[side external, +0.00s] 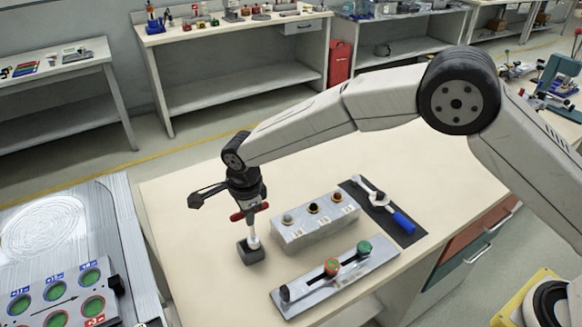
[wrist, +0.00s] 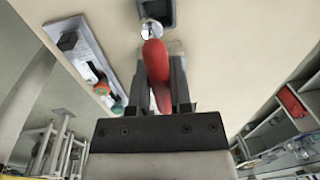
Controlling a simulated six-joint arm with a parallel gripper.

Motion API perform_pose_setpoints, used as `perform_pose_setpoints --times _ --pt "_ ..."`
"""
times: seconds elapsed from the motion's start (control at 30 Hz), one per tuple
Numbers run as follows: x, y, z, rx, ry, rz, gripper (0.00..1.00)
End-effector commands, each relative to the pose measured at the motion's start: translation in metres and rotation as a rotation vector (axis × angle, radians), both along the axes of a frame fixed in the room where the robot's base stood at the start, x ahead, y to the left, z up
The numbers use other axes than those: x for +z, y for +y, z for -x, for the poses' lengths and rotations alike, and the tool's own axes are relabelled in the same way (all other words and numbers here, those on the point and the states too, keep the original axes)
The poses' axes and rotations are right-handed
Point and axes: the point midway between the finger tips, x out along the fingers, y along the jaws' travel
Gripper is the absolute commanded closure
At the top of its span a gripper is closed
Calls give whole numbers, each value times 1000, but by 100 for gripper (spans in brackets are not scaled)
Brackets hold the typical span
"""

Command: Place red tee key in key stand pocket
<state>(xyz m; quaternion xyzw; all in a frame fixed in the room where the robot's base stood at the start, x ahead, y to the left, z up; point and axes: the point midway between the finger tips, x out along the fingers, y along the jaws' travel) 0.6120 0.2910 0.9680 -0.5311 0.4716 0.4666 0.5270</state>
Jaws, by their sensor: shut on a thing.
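The red tee key (side external: 237,216) is in my gripper (side external: 249,207), which is shut on its red crossbar. Its pale shank points down, nearly upright, with the lower end at the dark key stand (side external: 243,255). I cannot tell whether the tip is inside the pocket or just over it. In the wrist view the red handle (wrist: 155,62) lies between the fingers of my gripper (wrist: 160,75). The bright shank shows beyond it, overlapping the near edge of the key stand (wrist: 171,12).
A grey block with several round-topped pieces (side external: 315,229) stands right of the key stand. A metal track plate (side external: 300,296) with a red-orange and a green knob lies in front. A dark mat (side external: 410,234) holds a blue-handled tool. The table left of the stand is clear.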

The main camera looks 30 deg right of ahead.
Motion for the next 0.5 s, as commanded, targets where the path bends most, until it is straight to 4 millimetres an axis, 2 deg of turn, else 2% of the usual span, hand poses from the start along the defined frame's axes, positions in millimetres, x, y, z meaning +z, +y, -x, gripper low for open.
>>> perform_pose_setpoints --times 0.13,0.5 --pt "-8 3 -7 0 -1 -1 100" --pt "-13 5 -10 0 -1 -1 100"
